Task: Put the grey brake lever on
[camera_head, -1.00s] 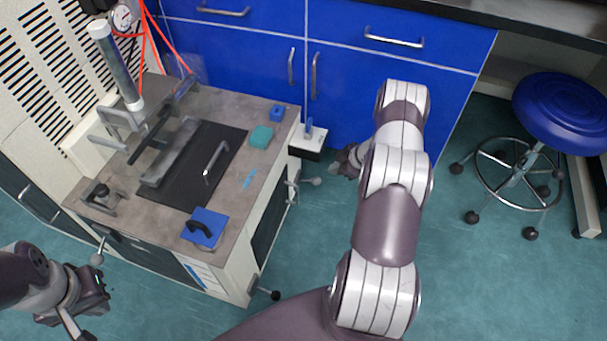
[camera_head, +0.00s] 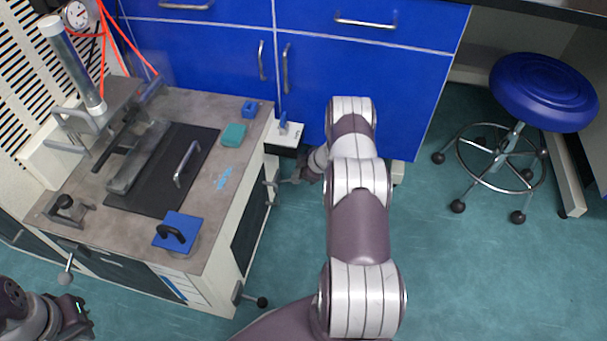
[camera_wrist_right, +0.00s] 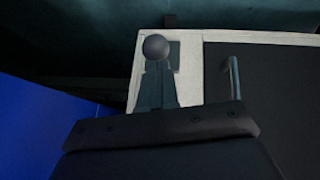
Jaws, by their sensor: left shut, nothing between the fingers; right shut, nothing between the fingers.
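A grey ball-ended lever sticks out from the right side of the grey-topped cart (camera_head: 232,105). In the right wrist view its grey ball (camera_wrist_right: 155,47) lies just beyond my fingertips, in front of a small dark plate on the pale panel. My right gripper (camera_head: 298,178) is shut and empty, at the lever's outer end; in the head view it hides most of the ball. I cannot tell if they touch. Another grey-ball lever (camera_head: 66,268) is at the cart's front left, and a black-ball lever (camera_head: 258,301) is at its front right corner. My left gripper (camera_head: 82,318) is shut and empty at bottom left.
A press with a metal column (camera_head: 75,65) stands on the cart. A blue block with a black handle (camera_head: 180,233) and a teal block (camera_head: 233,134) lie on top. Blue cabinets (camera_head: 380,70) are behind.

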